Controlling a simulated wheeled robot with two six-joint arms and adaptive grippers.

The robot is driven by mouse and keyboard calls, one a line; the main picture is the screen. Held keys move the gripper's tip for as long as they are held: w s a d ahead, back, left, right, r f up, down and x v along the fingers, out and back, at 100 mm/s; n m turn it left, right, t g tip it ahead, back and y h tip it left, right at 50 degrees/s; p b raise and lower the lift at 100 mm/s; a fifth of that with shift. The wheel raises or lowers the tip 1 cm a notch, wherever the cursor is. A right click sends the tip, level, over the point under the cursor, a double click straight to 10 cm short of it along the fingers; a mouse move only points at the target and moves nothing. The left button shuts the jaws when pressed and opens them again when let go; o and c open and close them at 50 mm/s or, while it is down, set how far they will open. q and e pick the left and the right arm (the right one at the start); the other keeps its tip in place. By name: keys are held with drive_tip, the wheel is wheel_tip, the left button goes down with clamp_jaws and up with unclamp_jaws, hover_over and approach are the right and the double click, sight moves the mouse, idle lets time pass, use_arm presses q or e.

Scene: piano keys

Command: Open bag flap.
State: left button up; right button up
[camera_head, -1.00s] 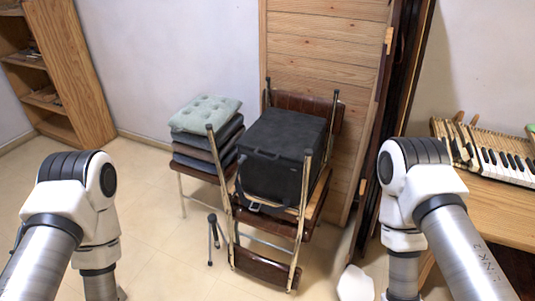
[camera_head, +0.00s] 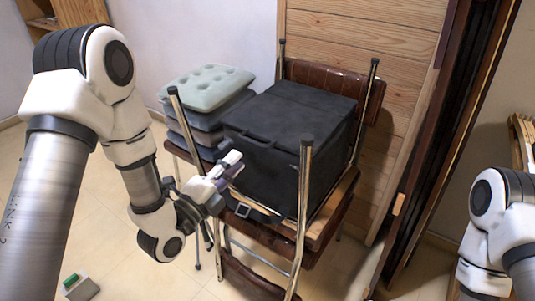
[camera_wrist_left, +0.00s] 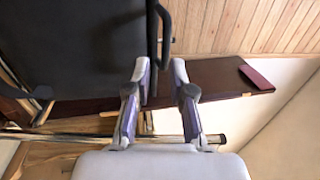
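The black box-shaped bag (camera_head: 285,175) sits on a brown folding chair, with its flap (camera_head: 300,112) lying closed over the top. My left gripper (camera_head: 232,165) is at the bag's front left edge, beside the front handle. In the left wrist view, the bag's dark side (camera_wrist_left: 75,45) fills the upper left. The gripper's fingers (camera_wrist_left: 159,72) are apart there, and a thin black handle or strap (camera_wrist_left: 153,30) lies just ahead of the gap between them. I cannot tell whether they touch it. My right gripper is out of view.
Metal chair legs (camera_head: 304,200) rise in front of the bag and beside it. A stack of cushions (camera_head: 205,90) stands close on the left. A wooden panel (camera_head: 385,120) is behind the chair. A small grey box (camera_head: 80,288) lies on the floor.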

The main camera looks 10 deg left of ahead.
sight(251, 140)
use_arm(q)
drive_tip(key=x, duration=0.7)
drive_tip(key=shift+w+r, duration=0.25)
drive_tip(key=shift+r, duration=0.2)
clamp_jaws()
